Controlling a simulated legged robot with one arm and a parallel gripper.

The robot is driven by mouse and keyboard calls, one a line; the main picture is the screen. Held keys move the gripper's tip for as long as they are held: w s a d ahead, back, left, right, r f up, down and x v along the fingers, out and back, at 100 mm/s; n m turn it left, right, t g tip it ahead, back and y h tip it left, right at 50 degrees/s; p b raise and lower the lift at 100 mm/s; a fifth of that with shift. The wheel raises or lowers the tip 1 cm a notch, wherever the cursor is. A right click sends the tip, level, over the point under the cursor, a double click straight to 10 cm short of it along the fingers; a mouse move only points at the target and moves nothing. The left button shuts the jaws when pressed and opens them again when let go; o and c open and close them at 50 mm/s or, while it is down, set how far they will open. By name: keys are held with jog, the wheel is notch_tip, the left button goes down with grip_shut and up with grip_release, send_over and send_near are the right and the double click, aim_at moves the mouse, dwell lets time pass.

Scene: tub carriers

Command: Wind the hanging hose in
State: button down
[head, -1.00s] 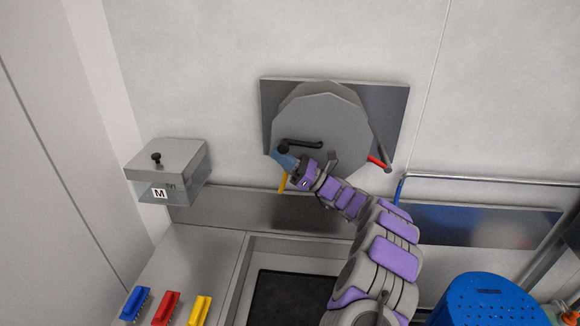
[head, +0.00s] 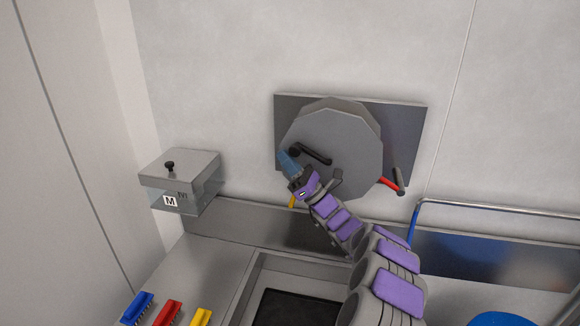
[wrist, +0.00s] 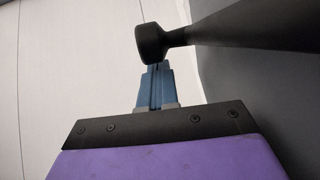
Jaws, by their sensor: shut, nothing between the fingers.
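A grey hose reel (head: 350,135) is mounted on a metal plate (head: 405,125) on the wall. A black crank (head: 315,155) lies across its face, its knob end at the upper left. A short yellow piece (head: 292,202), perhaps the hanging hose, shows below the reel, partly hidden by my gripper. My gripper (head: 285,156) has its blue fingers shut and empty beside the crank knob. In the wrist view the fingertips (wrist: 156,68) are right at the black knob (wrist: 150,44); I cannot tell whether they touch it.
A red piece with a dark grip (head: 388,183) sticks out at the reel's lower right. A clear box marked M (head: 182,195) is on the left wall. Blue, red and yellow brushes (head: 167,312) lie at the lower left. A metal rail (head: 490,207) runs along the right.

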jog(key=shift+d+r+t, duration=0.25)
jog(key=shift+d+t, duration=0.15)
jog(key=shift+d, duration=0.25)
jog(key=shift+a, duration=0.1)
jog(key=b+v, duration=0.8)
jog(key=v, duration=0.9)
jog(key=shift+f, duration=0.4)
jog(key=c, duration=1.9)
grip_release()
jog(key=shift+w, duration=0.1)
